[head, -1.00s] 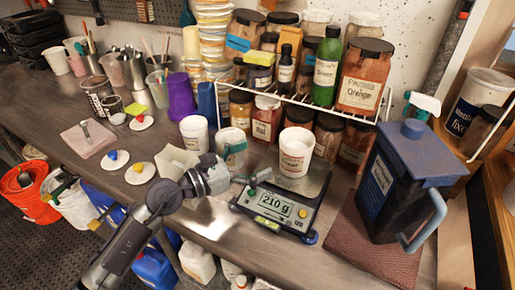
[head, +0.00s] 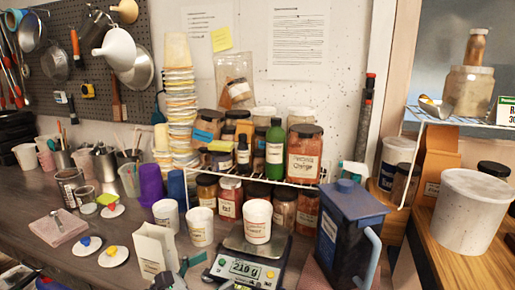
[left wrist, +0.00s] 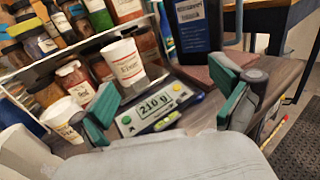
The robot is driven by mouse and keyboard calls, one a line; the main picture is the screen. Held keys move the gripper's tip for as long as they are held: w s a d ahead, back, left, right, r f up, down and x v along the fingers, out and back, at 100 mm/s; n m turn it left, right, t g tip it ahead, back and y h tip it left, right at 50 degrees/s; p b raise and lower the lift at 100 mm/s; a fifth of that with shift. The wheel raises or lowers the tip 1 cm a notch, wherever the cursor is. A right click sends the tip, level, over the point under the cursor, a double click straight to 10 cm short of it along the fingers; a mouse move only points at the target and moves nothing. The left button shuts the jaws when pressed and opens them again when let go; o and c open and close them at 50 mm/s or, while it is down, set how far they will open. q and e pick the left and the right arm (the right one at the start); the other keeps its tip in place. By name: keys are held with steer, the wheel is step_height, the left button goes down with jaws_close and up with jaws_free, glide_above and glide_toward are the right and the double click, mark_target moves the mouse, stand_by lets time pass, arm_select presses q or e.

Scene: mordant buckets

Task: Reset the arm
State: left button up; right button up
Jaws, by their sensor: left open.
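My left gripper (head: 190,277) shows only in part at the bottom edge of the head view, in front of the scale. In the left wrist view its two green-padded fingers (left wrist: 168,108) stand wide apart with nothing between them gripped. Beyond them is the digital scale (left wrist: 152,110), reading 210 g, with a white labelled cup (left wrist: 124,62) upright on it. The scale (head: 243,266) and the cup (head: 257,222) also show in the head view. My right gripper is in neither view.
A dark blue lidded jug (head: 347,230) stands right of the scale. A white wire rack (head: 300,185) with several jars is behind it. White cups (head: 200,226) and an angular pale container (head: 154,250) stand to the left. A large white bucket (head: 466,212) is at the right.

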arm_select(q)
steer(key=s+a+r+n+t+y, duration=0.2)
steer(key=a+n+t+y, duration=0.35)
steer(key=n, duration=0.65)
steer(key=s+a+r+n+t+y, duration=0.15)
steer(key=a+n+t+y, duration=0.4)
steer(key=n, duration=0.65)
steer(key=s+a+f+n+g+y, duration=0.3)
steer(key=f+n+g, duration=0.2)
steer(key=f+n, duration=0.2)
steer(key=s+a+f+n+g+y, duration=0.3)
steer(key=a+f+n+g+y, duration=0.1)
steer(key=f+n, duration=0.3)
steer(key=s+d+f+n+g+h, duration=0.25)
steer(key=s+f+g, duration=0.3)
steer(key=s, duration=0.35)
steer(key=s+d+f+n+g+h, duration=0.2)
steer(key=s+d+f+n+g, duration=0.25)
steer(key=s, duration=0.55)
step_height(320, 180, down, 27)
steer(key=m+g, duration=0.1)
steer(key=g, duration=0.1)
steer(key=s+a+f, duration=0.3)
steer(key=s+f, duration=1.4)
steer(key=shift+s+a+f+m+g, duration=0.2)
steer(key=shift+s+m+g, duration=0.1)
steer(key=shift+s+g, duration=0.1)
